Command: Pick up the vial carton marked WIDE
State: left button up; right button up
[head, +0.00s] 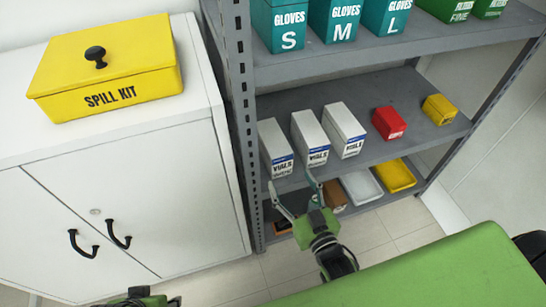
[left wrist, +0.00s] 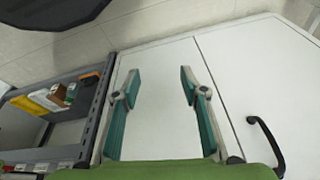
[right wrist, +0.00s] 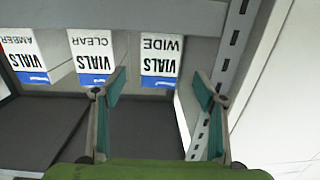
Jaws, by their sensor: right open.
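The vial carton marked WIDE (right wrist: 160,58) stands upside down in the right wrist view, at the right end of a row of three white, blue-banded cartons. In the head view it is the leftmost carton (head: 275,148) on the middle shelf, beside the upright; its small print is unreadable there. My right gripper (head: 291,184) is open and empty, just in front of and below that carton. In the right wrist view its fingers (right wrist: 160,80) are apart, with the carton between and beyond them. My left gripper (left wrist: 160,75) is open and empty, facing the white cabinet.
Cartons marked CLEAR (right wrist: 92,55) and AMBER (right wrist: 27,55) stand alongside. A red box (head: 389,123) and yellow box (head: 439,109) share the shelf (head: 412,150). The perforated upright (head: 241,110) is close to WIDE. Trays (head: 361,186) lie below. The cabinet (head: 110,190) holds a spill kit (head: 105,75).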

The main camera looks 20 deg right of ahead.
aim_at(284, 161)
jog(key=shift+w+d+r+t+b, duration=0.1)
jog(key=shift+w+r+t+b, duration=0.2)
jog(key=shift+w+r, duration=0.8)
jog(key=w, duration=0.4)
jog(key=w+b, duration=0.1)
jog(key=w, duration=0.1)
jog(key=shift+w+a, duration=0.3)
jog(key=shift+w, duration=0.1)
jog(key=shift+w+f, duration=0.15)
jog(key=shift+w, duration=0.2)
jog(key=w, duration=0.1)
jog(key=w+b, duration=0.1)
jog(key=shift+w+a, duration=0.3)
jog(key=shift+w, duration=0.7)
jog(key=shift+w+b, duration=0.15)
jog(key=shift+b, duration=0.15)
jog(key=c, duration=1.3)
pick_arm(q)
jog(key=shift+w+d+r+t, duration=0.2)
jog(key=shift+w+r+t, duration=0.2)
jog(key=shift+w, duration=0.25)
jog(key=shift+w+d+r+t, duration=0.2)
jog(key=shift+w+r+t, duration=0.15)
jog(key=shift+w, duration=0.25)
pick_arm(e)
jog(key=c, duration=0.3)
